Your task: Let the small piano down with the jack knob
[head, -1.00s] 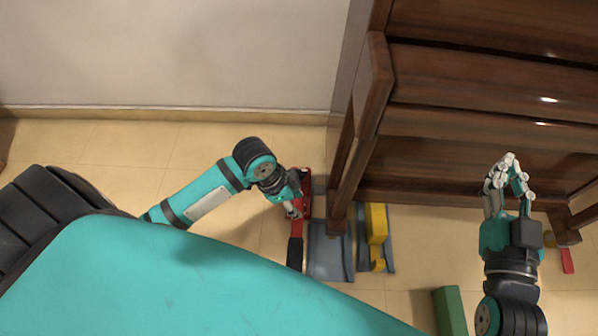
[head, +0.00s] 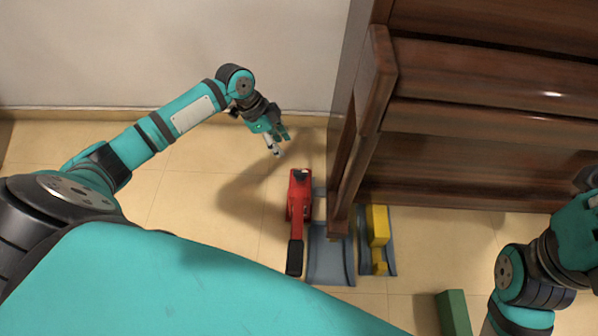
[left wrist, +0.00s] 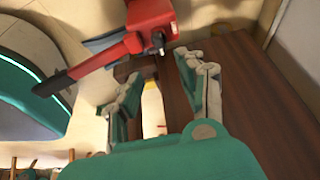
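The small brown piano (head: 470,115) stands at the right of the head view, its front leg coming down by a grey-blue slotted plate (head: 331,262). The red jack (head: 299,192), with a dark-ended handle (head: 295,257), is on the floor just left of that leg. In the left wrist view the jack (left wrist: 150,17) is at the top, with a small black knob (left wrist: 157,40) on it. My left gripper (head: 277,146) is open and empty, above and left of the jack, apart from it. My right gripper (head: 592,187) is partly cut off at the right edge; its fingers are unclear.
A yellow block (head: 377,226) sits on another grey-blue plate (head: 390,258) right of the leg. A green block (head: 454,313) lies at the bottom. The wall (head: 200,50) runs behind. The tiled floor left of the jack is free.

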